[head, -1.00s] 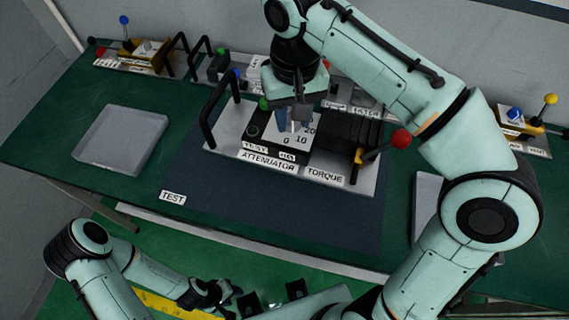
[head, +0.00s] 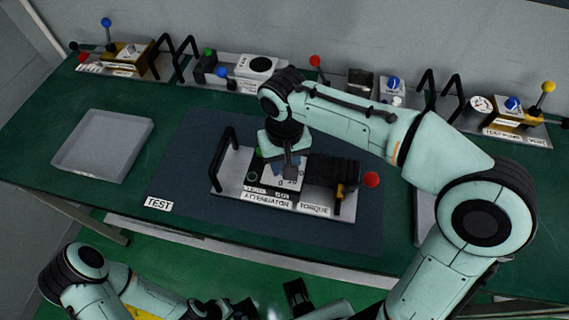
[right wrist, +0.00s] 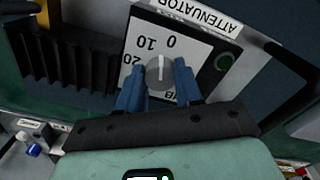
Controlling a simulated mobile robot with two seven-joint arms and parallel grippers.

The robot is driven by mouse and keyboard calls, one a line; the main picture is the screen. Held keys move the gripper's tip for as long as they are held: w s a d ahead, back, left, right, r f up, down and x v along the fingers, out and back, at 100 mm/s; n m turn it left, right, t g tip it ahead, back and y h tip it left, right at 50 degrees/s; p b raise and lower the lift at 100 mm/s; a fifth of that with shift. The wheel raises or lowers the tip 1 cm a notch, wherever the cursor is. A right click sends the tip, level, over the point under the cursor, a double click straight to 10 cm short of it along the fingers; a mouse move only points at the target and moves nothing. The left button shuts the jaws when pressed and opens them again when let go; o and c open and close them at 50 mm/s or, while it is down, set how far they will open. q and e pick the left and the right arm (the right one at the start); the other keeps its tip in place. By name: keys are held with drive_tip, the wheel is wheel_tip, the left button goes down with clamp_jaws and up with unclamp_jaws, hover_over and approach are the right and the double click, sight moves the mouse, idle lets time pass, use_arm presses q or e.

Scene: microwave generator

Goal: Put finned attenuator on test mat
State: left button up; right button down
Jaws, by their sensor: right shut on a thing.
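The finned attenuator (head: 332,173) has a pale labelled base, a black finned block, a black loop handle at its left and a red ball lever at its right. It is over the dark blue test mat (head: 340,234), inside its outline; I cannot tell whether its underside touches. My right gripper (head: 289,174) points down at its white dial plate. In the right wrist view the blue fingers (right wrist: 160,76) are shut on the grey knob (right wrist: 159,70) of the attenuator. My left gripper (head: 222,309) is low at the bottom edge, away from the bench; its fingers are unclear.
An empty grey tray (head: 103,146) lies left of the mat. A row of other instruments stands along the back of the green bench, including a yellow-and-black unit (head: 128,57) at left and a unit with yellow ball lever (head: 518,110) at right. The mat's front strip is clear.

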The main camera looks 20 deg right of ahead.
drive_tip(key=shift+f, duration=0.3)
drive_tip(key=shift+f, duration=0.1)
drive_tip(key=c, duration=0.8)
unclamp_jaws()
drive_tip(key=shift+f, duration=0.1)
drive_tip(key=shift+o, duration=0.2)
wheel_tip(320, 180, up, 12)
drive_tip(key=p, duration=0.2)
drive_tip(key=shift+r+p, duration=0.2)
drive_tip(key=shift+p, duration=0.1)
